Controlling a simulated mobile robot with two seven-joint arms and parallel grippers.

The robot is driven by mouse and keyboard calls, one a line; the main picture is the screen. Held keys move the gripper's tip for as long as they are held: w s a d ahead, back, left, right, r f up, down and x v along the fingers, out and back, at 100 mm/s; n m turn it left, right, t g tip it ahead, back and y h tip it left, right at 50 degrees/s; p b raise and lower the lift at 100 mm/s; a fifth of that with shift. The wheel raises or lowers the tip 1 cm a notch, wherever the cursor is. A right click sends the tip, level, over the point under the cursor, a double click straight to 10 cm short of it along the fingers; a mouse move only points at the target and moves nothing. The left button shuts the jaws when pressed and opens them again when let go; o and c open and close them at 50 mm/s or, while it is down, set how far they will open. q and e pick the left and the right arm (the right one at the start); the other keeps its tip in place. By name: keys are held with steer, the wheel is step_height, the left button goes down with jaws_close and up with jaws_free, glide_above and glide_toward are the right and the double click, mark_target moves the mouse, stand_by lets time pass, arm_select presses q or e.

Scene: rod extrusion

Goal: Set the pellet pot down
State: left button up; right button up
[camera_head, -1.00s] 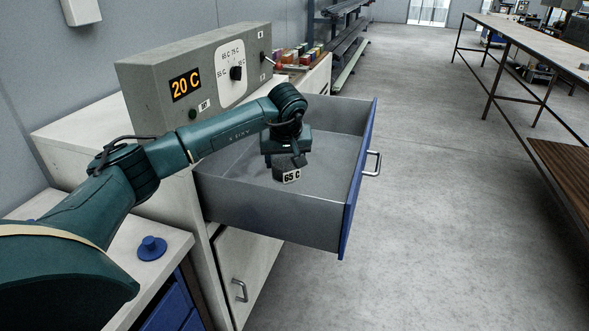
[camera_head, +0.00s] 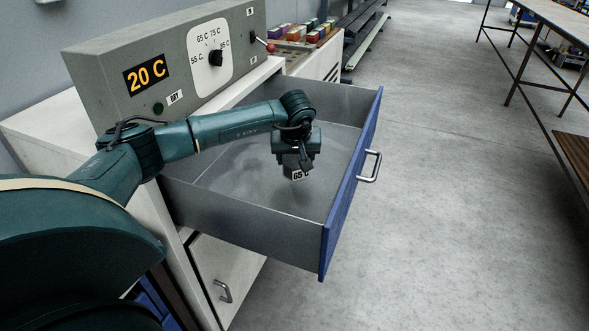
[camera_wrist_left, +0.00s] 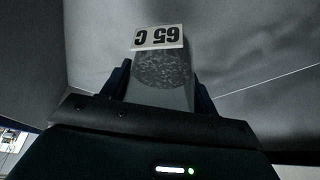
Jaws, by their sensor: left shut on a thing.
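The pellet pot (camera_head: 299,170) is a small grey pot with a white "65 C" label. My left gripper (camera_head: 298,160) is shut on it and holds it inside the open grey drawer (camera_head: 243,217). In the head view the gripper covers most of the pot. In the left wrist view the pot (camera_wrist_left: 162,70) sits between the two dark fingers (camera_wrist_left: 160,88), with grey pellets inside and its label at the far side. I cannot tell whether the pot's base touches the drawer floor. My right gripper is not in view.
The drawer's blue front (camera_head: 352,185) with a metal handle (camera_head: 371,166) stands out over the floor. A control box (camera_head: 165,65) reading "20 C" with a dial stands behind the drawer. Coloured blocks (camera_head: 306,38) lie at the back. The drawer floor around the pot is bare.

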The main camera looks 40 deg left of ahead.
mark_target(296, 174)
arm_select(q)
step_height(296, 174, down, 5)
steer(key=shift+f, duration=0.1)
stand_by(0.3)
steer(key=shift+f, duration=0.2)
steer(key=o, duration=1.3)
steer(key=shift+o, duration=0.2)
